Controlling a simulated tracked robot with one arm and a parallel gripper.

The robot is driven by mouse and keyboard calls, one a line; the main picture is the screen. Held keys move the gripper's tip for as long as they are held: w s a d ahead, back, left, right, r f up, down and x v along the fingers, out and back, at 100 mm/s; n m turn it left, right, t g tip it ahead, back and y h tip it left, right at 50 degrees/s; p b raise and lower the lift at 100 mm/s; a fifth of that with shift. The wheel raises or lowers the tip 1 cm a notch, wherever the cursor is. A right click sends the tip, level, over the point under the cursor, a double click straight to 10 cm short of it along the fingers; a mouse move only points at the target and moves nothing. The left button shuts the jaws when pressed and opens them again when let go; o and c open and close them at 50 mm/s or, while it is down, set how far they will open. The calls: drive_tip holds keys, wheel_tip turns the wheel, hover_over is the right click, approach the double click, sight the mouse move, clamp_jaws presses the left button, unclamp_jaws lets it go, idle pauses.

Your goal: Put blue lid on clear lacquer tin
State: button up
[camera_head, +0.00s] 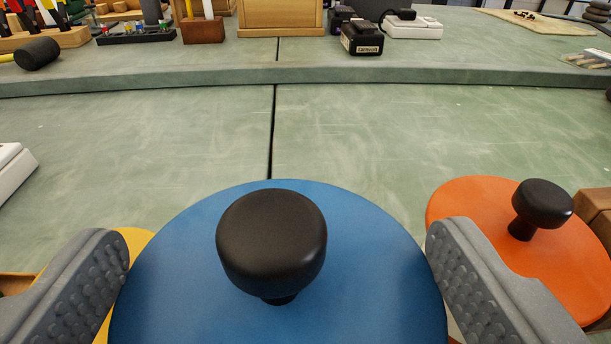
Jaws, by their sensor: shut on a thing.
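The blue lid (370,270) is a large round disc with a black knob (271,240), seen close up at the bottom middle. My gripper (280,238) has one grey ribbed finger at each side of the lid and is shut on it across its width. The lid looks about level. Its near edge is cut off by the frame. No clear lacquer tin can be made out; whatever lies under the lid is hidden.
An orange lid (470,205) with a black knob is at the right, close to my right finger, beside a wooden block (597,207). A yellow disc (137,240) shows partly behind my left finger. The green bench (350,135) ahead is clear up to a raised step holding tools.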

sight(293, 206)
drive_tip(key=x, duration=0.4)
drive_tip(key=shift+w+d+r, duration=0.15)
drive_tip(key=shift+d+r, duration=0.05)
drive_tip(key=shift+d, duration=0.05)
drive_tip(key=shift+f+b, duration=0.65)
drive_tip(key=shift+f, duration=1.1)
drive_tip(key=o, duration=0.8)
drive_tip(key=shift+c, duration=0.2)
drive_tip(key=p+v, duration=0.1)
drive_tip(key=v, duration=1.1)
drive_tip(key=shift+r, duration=0.1)
